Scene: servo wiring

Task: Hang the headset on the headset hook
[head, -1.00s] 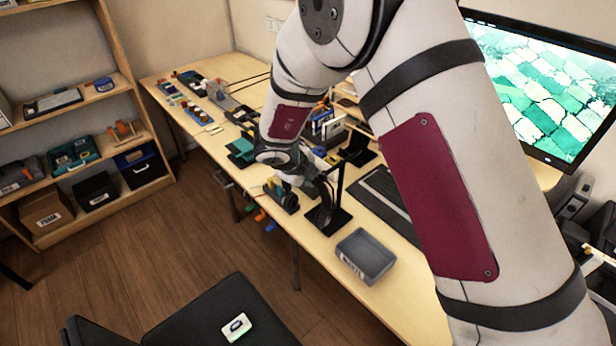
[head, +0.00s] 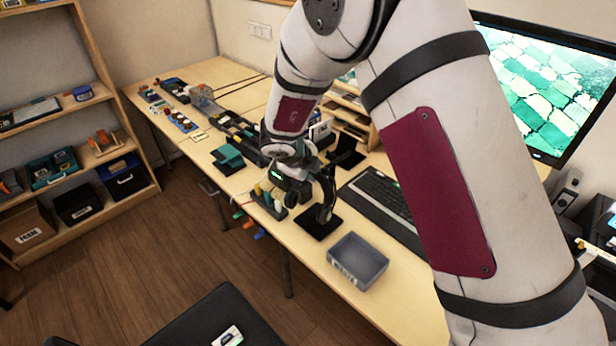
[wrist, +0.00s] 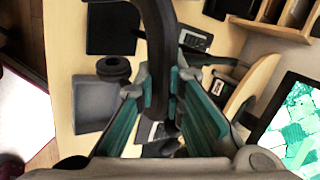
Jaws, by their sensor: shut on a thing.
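My gripper (wrist: 170,105) is shut on the black headset (wrist: 157,60), whose curved band passes between the teal fingers in the wrist view. A round dark ear cushion (wrist: 114,68) shows left of the fingers. In the head view the dark headset (head: 326,196) hangs from my gripper (head: 298,178), over or beside the black base plate (head: 316,225) of what looks like the headset hook stand. The plate also shows at the top left of the wrist view (wrist: 110,28). The hook's post and tip are mostly hidden, and I cannot tell whether the headset touches them.
A grey bin (head: 345,274) stands near the table's front edge, just right of the stand. A keyboard (head: 385,205) lies behind. Yellow-and-dark tools (head: 268,202) sit left of the stand. A wooden organiser (head: 350,118) and monitor (head: 545,85) stand farther back.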

